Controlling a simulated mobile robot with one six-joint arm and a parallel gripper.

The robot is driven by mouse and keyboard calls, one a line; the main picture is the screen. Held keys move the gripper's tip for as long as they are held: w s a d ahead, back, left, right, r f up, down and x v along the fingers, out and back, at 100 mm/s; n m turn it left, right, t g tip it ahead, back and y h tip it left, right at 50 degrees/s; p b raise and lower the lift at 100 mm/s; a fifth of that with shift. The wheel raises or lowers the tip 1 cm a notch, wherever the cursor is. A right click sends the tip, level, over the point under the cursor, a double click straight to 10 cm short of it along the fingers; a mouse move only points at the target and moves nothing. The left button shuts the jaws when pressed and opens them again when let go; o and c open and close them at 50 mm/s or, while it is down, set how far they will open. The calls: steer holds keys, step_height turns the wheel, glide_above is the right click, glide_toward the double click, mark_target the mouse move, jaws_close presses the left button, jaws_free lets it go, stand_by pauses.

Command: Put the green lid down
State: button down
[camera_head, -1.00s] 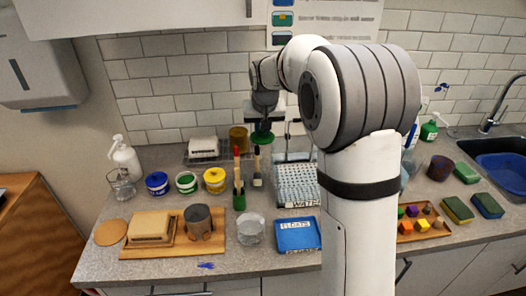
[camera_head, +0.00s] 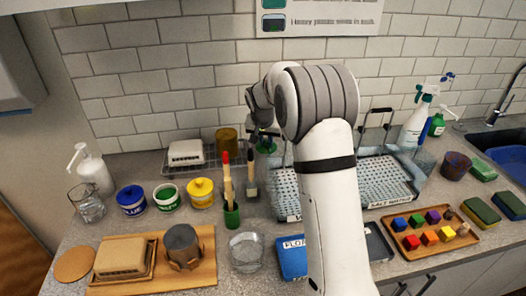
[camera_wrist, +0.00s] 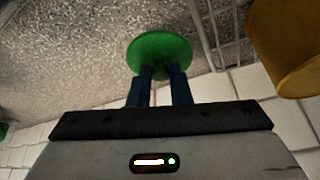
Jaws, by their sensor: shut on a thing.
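The green lid (camera_head: 267,147) is a round green disc, held above the back of the counter behind the brushes. My gripper (camera_head: 265,136) is shut on it.
Brushes (camera_head: 228,185) stand in a green holder near the lid. A mustard pot (camera_head: 227,141) and wire rack (camera_head: 205,155) are behind. A clear water tub (camera_head: 287,192), blue tray (camera_head: 292,259) and glass (camera_head: 246,252) stand nearby.

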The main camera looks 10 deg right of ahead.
steer(key=shift+a+f, duration=0.1)
steer(key=shift+f, duration=2.15)
steer(key=shift+f, duration=0.2)
steer(key=c, duration=1.3)
jaws_free()
steer(key=shift+r, duration=0.1)
steer(key=shift+s+r, duration=0.1)
steer(key=shift+r, duration=0.3)
steer(key=v, duration=1.1)
steer(key=shift+s+r+b, duration=0.2)
steer(key=shift+b, duration=0.2)
